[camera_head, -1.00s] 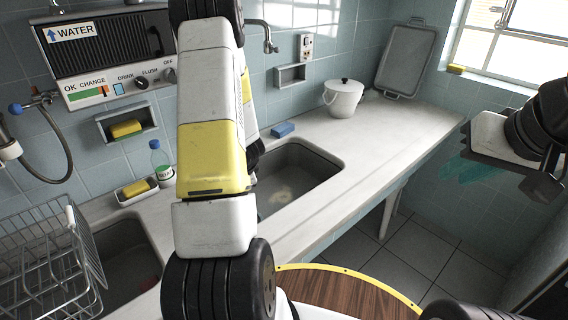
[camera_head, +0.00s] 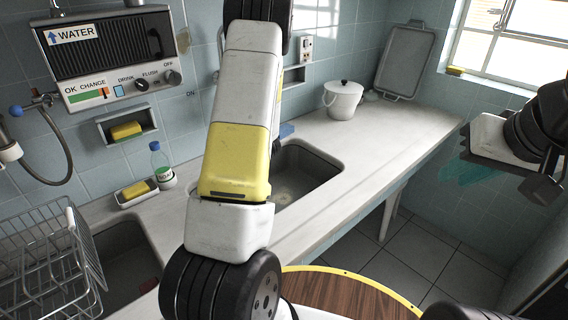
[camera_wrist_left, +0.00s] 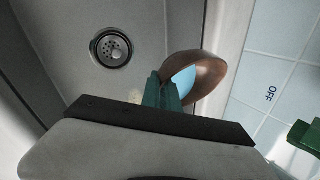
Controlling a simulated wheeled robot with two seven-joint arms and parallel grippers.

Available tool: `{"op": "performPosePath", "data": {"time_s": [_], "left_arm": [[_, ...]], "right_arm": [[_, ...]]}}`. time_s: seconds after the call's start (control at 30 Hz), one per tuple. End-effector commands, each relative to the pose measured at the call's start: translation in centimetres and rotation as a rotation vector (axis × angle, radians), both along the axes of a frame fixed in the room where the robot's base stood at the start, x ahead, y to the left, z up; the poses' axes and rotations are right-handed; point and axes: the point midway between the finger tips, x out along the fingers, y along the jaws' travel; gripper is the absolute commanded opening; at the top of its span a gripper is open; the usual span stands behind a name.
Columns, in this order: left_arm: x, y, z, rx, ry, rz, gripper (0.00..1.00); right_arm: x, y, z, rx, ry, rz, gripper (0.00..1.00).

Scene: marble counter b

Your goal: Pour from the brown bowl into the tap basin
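The brown bowl (camera_wrist_left: 208,72) shows in the left wrist view, tilted, with a light blue inside. My left gripper (camera_wrist_left: 165,88) is shut on its rim with green fingers. The bowl is above the grey basin (camera_wrist_left: 135,22), whose round drain shows to the left of the bowl. I cannot tell what the bowl contains. In the head view my left arm covers the bowl, the left gripper and part of the basin (camera_head: 318,165). My right gripper (camera_head: 505,184) is at the right, away from the counter, with its fingers apart and empty.
A second basin (camera_head: 125,255) and a wire rack (camera_head: 45,255) are at the left. A bottle (camera_head: 160,165) and a sponge in a dish (camera_head: 135,190) stand between basins and wall. A white pot (camera_head: 342,100) stands at the back. The right counter (camera_head: 400,125) is clear.

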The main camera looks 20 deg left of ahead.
Motion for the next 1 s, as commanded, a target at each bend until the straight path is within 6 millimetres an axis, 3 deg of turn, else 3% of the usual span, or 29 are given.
{"op": "performPosePath", "data": {"time_s": [1.0], "left_arm": [[1.4,-1.6,1.1,0.116,0.062,-0.002,0.00]], "right_arm": [[0.0,0.0,0.0,0.000,0.000,0.000,0.22]]}}
